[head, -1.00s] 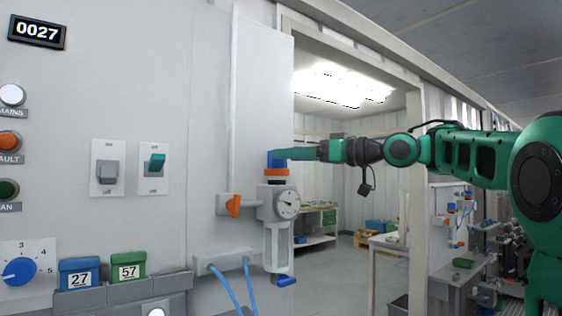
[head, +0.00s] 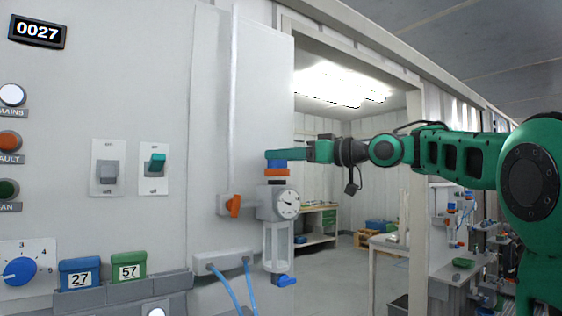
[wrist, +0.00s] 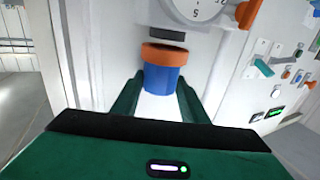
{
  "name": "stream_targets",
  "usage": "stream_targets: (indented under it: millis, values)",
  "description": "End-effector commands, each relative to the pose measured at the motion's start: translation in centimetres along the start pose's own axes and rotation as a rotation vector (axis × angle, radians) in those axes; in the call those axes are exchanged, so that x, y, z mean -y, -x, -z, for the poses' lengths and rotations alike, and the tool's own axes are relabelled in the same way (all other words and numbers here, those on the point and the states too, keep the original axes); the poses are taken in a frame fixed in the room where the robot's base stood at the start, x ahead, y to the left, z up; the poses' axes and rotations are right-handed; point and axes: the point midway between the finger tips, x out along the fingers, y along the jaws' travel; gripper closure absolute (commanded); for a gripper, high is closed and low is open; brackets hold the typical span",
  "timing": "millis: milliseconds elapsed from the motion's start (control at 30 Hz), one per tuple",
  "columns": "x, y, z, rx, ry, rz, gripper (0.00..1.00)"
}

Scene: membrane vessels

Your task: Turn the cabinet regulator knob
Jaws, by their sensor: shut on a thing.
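The regulator knob is a blue cylinder (head: 278,165) with an orange ring below it, on top of the regulator unit on the cabinet's side panel. In the wrist view the blue knob (wrist: 163,80) sits between the two green fingers, with the orange ring beyond it. My gripper (head: 280,155) is shut on the knob from the right. In the wrist view the gripper (wrist: 160,88) has a finger on each side of it. A round gauge (head: 288,204) with a white dial is below the knob. The fingers partly hide the knob's top in the head view.
An orange valve handle (head: 233,205) is left of the gauge. A clear bowl (head: 277,243) with a blue drain tap hangs below it. Blue hoses leave a grey block at lower left. A doorway opens to the right, under my arm.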

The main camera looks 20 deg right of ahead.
Motion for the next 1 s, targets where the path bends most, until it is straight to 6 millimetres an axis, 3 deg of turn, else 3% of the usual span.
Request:
stream_targets:
  millis: [367, 1000]
  values:
    - [0.4, 0.1, 0.0, 0.000, 0.000, -0.128, 0.82]
    - [1.3, -0.4, -0.1, 0.002, 0.001, -0.571, 0.82]
